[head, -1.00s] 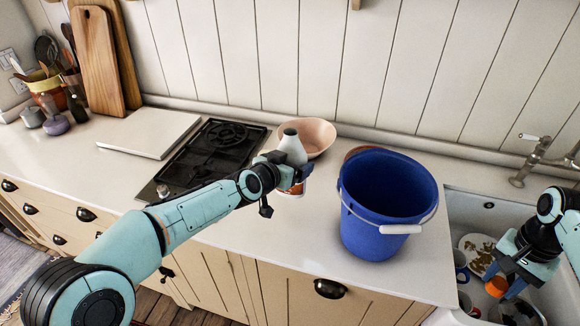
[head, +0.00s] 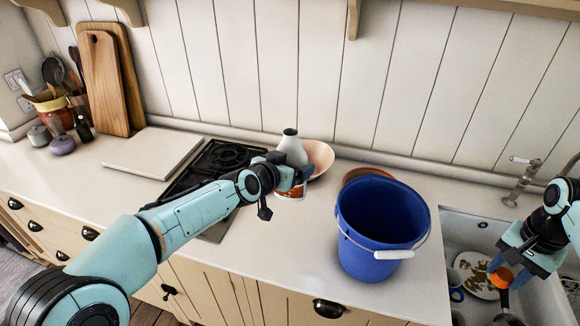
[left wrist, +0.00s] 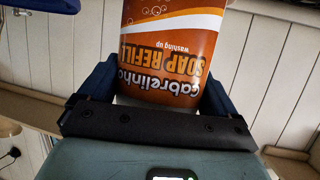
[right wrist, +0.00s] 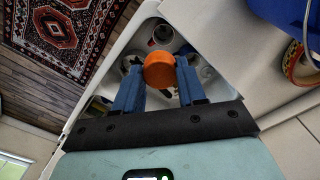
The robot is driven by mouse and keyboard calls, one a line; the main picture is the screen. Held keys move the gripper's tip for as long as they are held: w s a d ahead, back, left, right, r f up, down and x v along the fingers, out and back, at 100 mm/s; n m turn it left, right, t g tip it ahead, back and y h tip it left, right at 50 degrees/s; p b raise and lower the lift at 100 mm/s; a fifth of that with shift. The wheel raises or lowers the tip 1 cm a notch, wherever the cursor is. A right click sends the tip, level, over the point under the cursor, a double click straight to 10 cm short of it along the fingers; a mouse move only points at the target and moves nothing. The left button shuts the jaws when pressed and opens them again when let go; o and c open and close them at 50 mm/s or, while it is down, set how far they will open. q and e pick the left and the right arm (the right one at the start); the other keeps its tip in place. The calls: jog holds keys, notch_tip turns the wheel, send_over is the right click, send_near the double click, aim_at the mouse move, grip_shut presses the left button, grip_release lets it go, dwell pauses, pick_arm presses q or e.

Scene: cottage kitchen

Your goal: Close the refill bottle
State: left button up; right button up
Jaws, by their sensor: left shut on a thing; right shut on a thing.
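The refill bottle (head: 292,147) is white with an orange label and stands upright on the counter, its dark-rimmed mouth uncapped. My left gripper (head: 297,181) is shut around its lower body. In the left wrist view the bottle's label (left wrist: 172,50) reads "soap refill" and sits between the fingers. My right gripper (head: 512,272) is shut on an orange cap (head: 501,278), held over the sink. In the right wrist view the orange cap (right wrist: 159,69) is between the fingertips. The cap is well to the right of the bottle.
A blue bucket (head: 381,225) with a white-gripped handle stands between the bottle and the sink (head: 452,226). A pinkish bowl (head: 320,157) is behind the bottle, and a hob (head: 215,160) lies to its left. A plate (head: 474,276) and dishes lie in the sink.

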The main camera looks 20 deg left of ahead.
pick_arm(q)
jog(key=shift+w+r, duration=0.1)
jog(key=shift+r, duration=0.2)
pick_arm(e)
jog(key=shift+w+r, duration=0.15)
jog(key=shift+w, duration=0.05)
pick_arm(q)
jog(key=shift+r, duration=0.15)
pick_arm(e)
jog(key=shift+r, duration=0.1)
pick_arm(q)
jog(key=o, duration=0.7)
jog(key=shift+c, duration=0.2)
jog(key=c, duration=0.9)
